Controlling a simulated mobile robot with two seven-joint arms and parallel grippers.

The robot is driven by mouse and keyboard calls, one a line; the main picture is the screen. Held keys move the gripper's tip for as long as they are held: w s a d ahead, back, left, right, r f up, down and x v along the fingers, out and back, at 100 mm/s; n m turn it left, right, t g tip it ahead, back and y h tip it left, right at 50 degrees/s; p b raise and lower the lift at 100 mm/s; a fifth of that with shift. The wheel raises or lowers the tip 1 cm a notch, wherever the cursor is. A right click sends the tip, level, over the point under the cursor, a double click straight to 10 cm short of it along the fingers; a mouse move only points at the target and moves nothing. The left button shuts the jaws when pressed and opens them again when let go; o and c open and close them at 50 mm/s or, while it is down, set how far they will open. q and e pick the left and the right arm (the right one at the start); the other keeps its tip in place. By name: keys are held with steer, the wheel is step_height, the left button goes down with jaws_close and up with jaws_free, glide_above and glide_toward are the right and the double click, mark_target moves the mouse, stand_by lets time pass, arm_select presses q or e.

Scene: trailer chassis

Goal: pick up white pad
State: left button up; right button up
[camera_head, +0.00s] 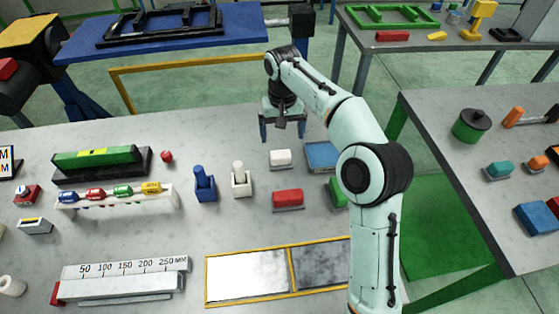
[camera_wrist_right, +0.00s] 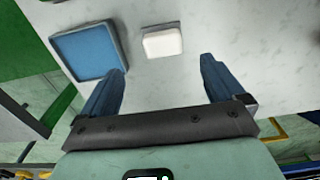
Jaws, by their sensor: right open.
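The white pad (camera_head: 280,157) is a small block on a thin grey base, lying on the grey table near its far edge. In the right wrist view the white pad (camera_wrist_right: 163,42) lies beyond the fingertips, between their lines. My right gripper (camera_head: 283,132) is above the table's far edge, behind the pad in the head view. In the right wrist view my right gripper (camera_wrist_right: 165,75) has its two blue fingers wide apart with nothing between them. My left gripper is not in view.
A red block (camera_head: 288,198) and a green block (camera_head: 336,192) lie nearer. White (camera_head: 241,181) and blue (camera_head: 204,184) holders stand left. Table between them is bare.

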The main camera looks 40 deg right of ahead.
mark_target(281, 154)
step_height(281, 154, down, 3)
steer(key=shift+w+f, duration=0.1)
steer(key=shift+w, duration=0.05)
step_height(281, 154, down, 5)
steer(key=shift+a+b, duration=0.1)
steer(key=shift+b, duration=0.65)
steer(key=c, duration=1.2)
